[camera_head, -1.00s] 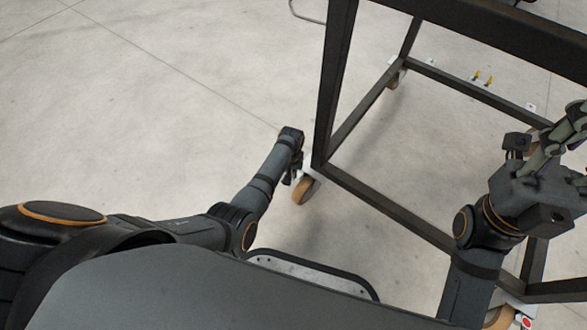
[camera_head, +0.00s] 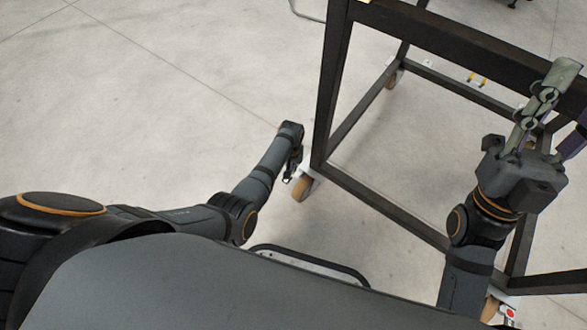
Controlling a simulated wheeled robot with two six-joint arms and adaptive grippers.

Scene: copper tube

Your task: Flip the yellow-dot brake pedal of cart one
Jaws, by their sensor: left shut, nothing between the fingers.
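The dark metal frame of a cart (camera_head: 326,95) fills the right half. A caster wheel (camera_head: 303,188) with a tan rim is under its near left corner. My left gripper (camera_head: 291,176) points down beside this wheel, shut and empty, partly hidden by its own wrist. I cannot make out a yellow-dot pedal there; a small white part shows by the wheel. A red dot (camera_head: 510,313) on a white plate marks the near right caster, at the bottom. My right gripper (camera_head: 568,100) is open, its fingers spread in front of the cart's upper bar.
A lower rail (camera_head: 385,205) runs between the near corners. Another caster (camera_head: 392,78) is at the far left corner. The concrete floor (camera_head: 170,110) left of the cart is clear.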

